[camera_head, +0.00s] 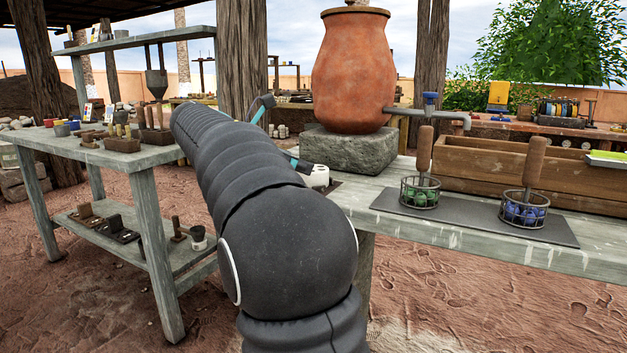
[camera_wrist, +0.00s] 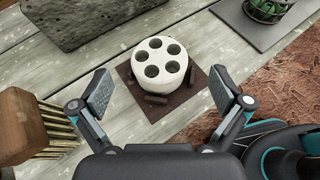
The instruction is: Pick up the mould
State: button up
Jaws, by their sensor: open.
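A white round block with several holes in its top, which looks like the mould (camera_wrist: 159,62), stands upright on a dark square mat (camera_wrist: 188,104) on the weathered table. In the head view the mould (camera_head: 318,177) is partly hidden behind my arm. My gripper (camera_wrist: 161,92) is open and empty. In the wrist view its fingers are spread wide, one to the left of the mould and one to the right, both nearer the bottom of the picture. No finger visibly touches it. Small dark pieces lie on the mat against the mould's lower side.
A stone block (camera_wrist: 85,18) under the clay jar (camera_head: 353,70) stands close behind the mould. A brush (camera_wrist: 30,125) lies near the left finger. Wire baskets (camera_head: 420,192) on a grey mat (camera_head: 470,218) are to the right. Bare table lies between.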

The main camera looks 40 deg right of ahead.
aim_at(314, 170)
jog(key=b+x, duration=0.1)
jog(key=x, duration=0.3)
jog(key=shift+f, duration=0.3)
jog(key=shift+d+f+b, duration=0.1)
jog(key=shift+d+b, duration=0.2)
jog(key=shift+d, duration=0.15)
jog(key=shift+c, duration=0.3)
jog(key=c, duration=1.4)
jog(key=shift+o, duration=0.2)
